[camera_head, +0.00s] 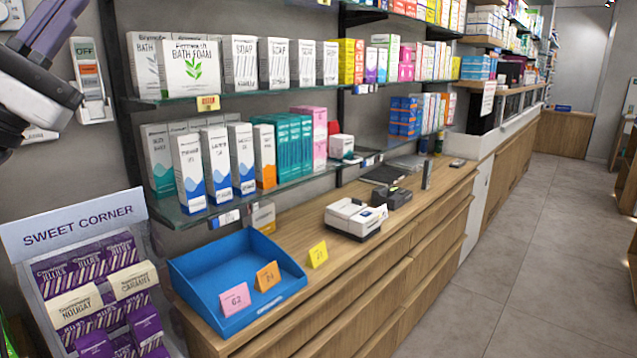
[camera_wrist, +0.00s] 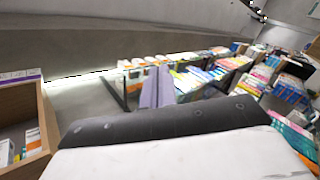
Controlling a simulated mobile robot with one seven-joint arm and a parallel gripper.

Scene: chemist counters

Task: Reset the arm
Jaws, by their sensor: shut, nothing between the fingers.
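My gripper (camera_head: 68,20) is at the top left of the head view, raised in front of the wall and left of the shelves. Its purple-grey fingers point up and to the right, and their tips are cut off by the picture's edge. In the wrist view the fingers (camera_wrist: 157,88) lie side by side, shut, with nothing held between them. My dark and white wrist housing fills the lower part of that view.
Glass shelves (camera_head: 205,215) with boxed products stand right of my gripper. Below are a Sweet Corner display (camera_head: 75,232), a blue tray (camera_head: 190,292) with pink and orange cards, a yellow card (camera_head: 318,254) and a card terminal (camera_head: 392,198). The floor aisle (camera_head: 545,250) is clear.

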